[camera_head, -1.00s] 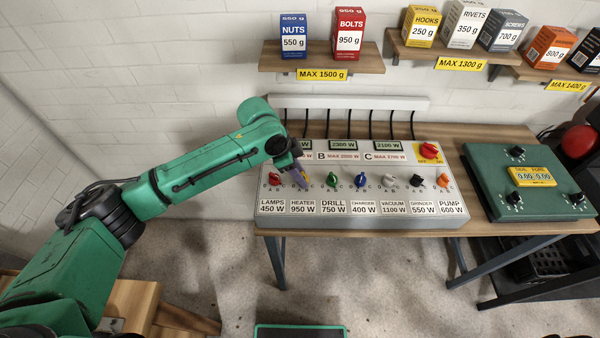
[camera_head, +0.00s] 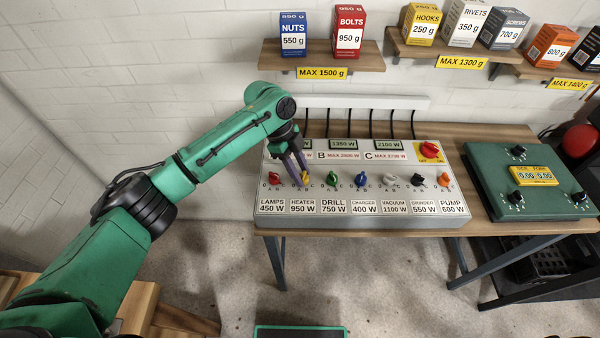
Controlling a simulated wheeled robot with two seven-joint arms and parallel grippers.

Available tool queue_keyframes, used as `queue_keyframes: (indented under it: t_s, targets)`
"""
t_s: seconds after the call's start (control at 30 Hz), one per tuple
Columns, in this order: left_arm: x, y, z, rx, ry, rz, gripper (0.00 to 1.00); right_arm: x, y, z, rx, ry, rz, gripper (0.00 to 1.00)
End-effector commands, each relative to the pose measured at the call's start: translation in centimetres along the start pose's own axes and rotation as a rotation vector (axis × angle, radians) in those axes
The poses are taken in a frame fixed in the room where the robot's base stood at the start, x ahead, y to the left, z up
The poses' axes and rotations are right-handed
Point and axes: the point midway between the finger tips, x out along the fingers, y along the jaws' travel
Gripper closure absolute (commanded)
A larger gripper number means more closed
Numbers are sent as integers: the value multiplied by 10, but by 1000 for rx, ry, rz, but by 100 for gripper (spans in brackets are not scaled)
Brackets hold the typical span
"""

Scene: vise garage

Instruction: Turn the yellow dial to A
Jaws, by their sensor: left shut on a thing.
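The yellow dial (camera_head: 305,180) sits on the white control panel (camera_head: 400,218) above the HEATER 950 W label (camera_head: 303,206). It is the second dial from the left. My left gripper (camera_head: 302,178) comes down from above and is shut on the yellow dial, its fingers hiding part of it. The small letters around this dial are partly covered, so I cannot tell which one it points to. The display for section A is mostly hidden behind my gripper. The display above B (camera_head: 343,144) seems to read 1350 W. My right gripper is not in view.
A red dial (camera_head: 274,179) is close on the left and a green dial (camera_head: 332,180) close on the right. Several other dials follow, with a red switch (camera_head: 428,149) at upper right. A green box (camera_head: 530,180) stands on the table. Shelves with boxes hang above.

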Motion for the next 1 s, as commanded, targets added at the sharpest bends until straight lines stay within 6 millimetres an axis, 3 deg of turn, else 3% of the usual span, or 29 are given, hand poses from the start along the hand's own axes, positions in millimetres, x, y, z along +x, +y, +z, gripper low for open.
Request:
queue_keyframes:
  t_s: [0.57,0.6,0.67,1.0]
  targets:
    - [-2,-2,0,39,-1,12,100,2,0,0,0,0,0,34]
    - [-2,-2,0,39,-1,12,52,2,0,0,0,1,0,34]
    - [-2,-1,0,39,-1,12,34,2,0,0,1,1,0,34]
    - [-3,-1,0,38,-1,14,34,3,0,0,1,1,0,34]
